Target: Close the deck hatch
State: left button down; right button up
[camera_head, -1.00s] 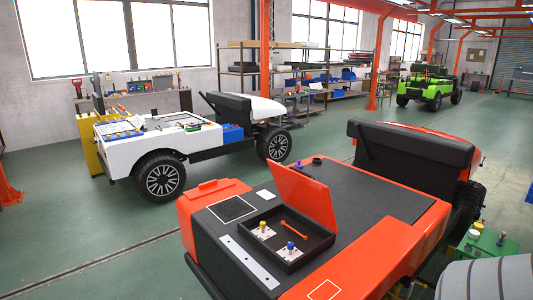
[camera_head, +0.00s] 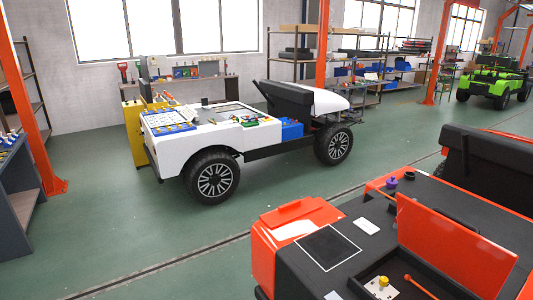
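The deck hatch is an orange panel (camera_head: 452,246) standing raised and slightly tilted on the black deck of the orange cart (camera_head: 300,262) at the lower right. It is open. Below it, part of the black-rimmed recess (camera_head: 362,284) shows, with a yellow knob (camera_head: 383,281) on a white plate and an orange handle-like bar (camera_head: 420,287) inside. The rest of the recess is cut off by the bottom edge. Neither of my grippers is in view.
A white cart (camera_head: 200,137) stands at the centre left on open green floor (camera_head: 120,235). Shelving (camera_head: 340,75) lines the back wall. A green cart (camera_head: 490,88) is at the far right. An orange post (camera_head: 33,110) and grey bench (camera_head: 15,185) are at left.

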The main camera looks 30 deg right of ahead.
aim_at(456, 248)
jog(key=i+j+z, duration=0.1)
jog(key=i, duration=0.65)
jog(key=i+j+z, duration=0.15)
jog(key=i, duration=0.6)
jog(key=z, duration=1.75)
